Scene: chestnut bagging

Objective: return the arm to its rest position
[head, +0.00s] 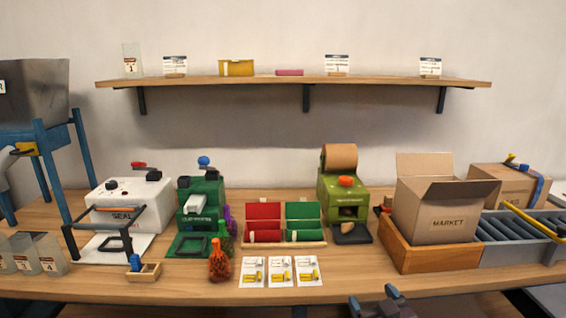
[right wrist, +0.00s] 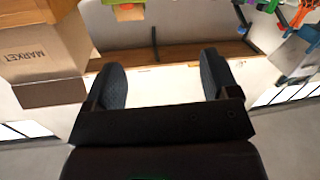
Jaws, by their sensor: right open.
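My right gripper (head: 373,298) shows at the bottom of the head view, in front of the bench's front edge and apart from the things on it. In the right wrist view my right gripper (right wrist: 163,75) has its two dark fingers wide apart with nothing between them. The wooden bench (head: 345,285) lies beyond it. My left gripper is in neither view.
A MARKET carton (head: 445,212) stands in a wooden tray (head: 408,256) at the right, beside grey rollers (head: 520,240). Netted bags (head: 219,262), cards (head: 281,271), a sealer (head: 130,198) and other machines stand left and centre. A shelf (head: 290,83) hangs above.

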